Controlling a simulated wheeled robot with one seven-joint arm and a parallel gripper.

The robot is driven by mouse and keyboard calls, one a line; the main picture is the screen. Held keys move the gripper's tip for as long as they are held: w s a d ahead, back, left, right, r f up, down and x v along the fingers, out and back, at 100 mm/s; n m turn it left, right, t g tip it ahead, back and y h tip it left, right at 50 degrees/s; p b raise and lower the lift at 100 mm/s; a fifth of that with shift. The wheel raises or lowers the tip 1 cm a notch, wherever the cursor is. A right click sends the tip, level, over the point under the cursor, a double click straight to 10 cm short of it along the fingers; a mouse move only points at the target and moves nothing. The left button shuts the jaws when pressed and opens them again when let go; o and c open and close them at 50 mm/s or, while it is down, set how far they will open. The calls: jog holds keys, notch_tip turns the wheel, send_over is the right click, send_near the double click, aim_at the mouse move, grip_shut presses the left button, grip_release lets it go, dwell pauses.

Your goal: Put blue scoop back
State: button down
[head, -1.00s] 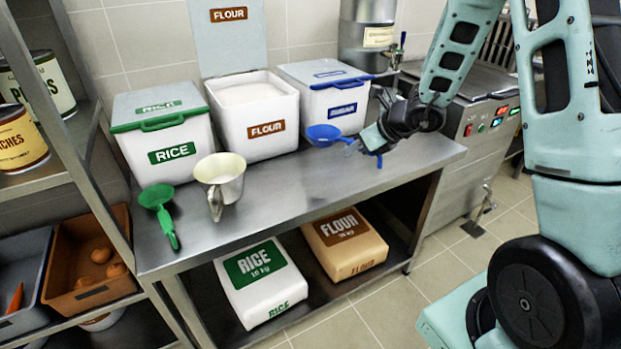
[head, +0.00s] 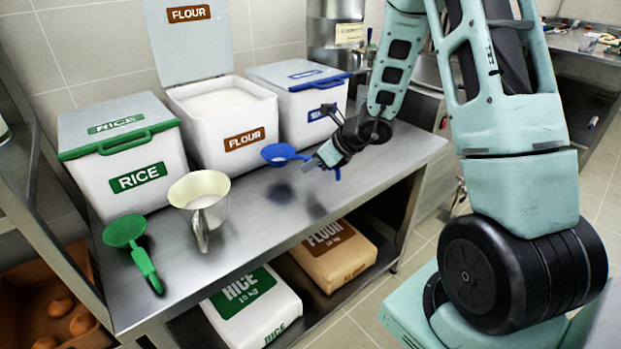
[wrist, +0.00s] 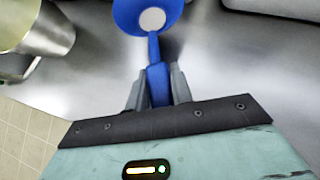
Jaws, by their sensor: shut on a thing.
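The blue scoop (head: 280,154) is held over the steel table (head: 240,225), its bowl pointing left in the head view. My gripper (head: 325,160) is shut on its handle. In the wrist view the blue handle (wrist: 157,85) runs between both fingers of my gripper (wrist: 158,82), with the bowl (wrist: 147,18) beyond them. A dark shadow lies on the table below the scoop, apart from it. The bin with the blue-edged lid (head: 304,105) stands closed behind the scoop; its label is partly hidden by my gripper.
The flour bin (head: 225,120) stands open, lid raised. The rice bin (head: 125,160) is closed. Sacks of rice (head: 250,305) and flour (head: 330,255) sit on the lower shelf. The table's right-front is clear.

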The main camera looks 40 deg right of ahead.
jog(key=shift+f, duration=2)
jog(key=shift+f+b, duration=0.1)
jog(key=shift+b, duration=0.25)
jog(key=shift+f, duration=0.15)
jog(key=c, duration=1.2)
grip_release()
jog(key=shift+c, duration=0.2)
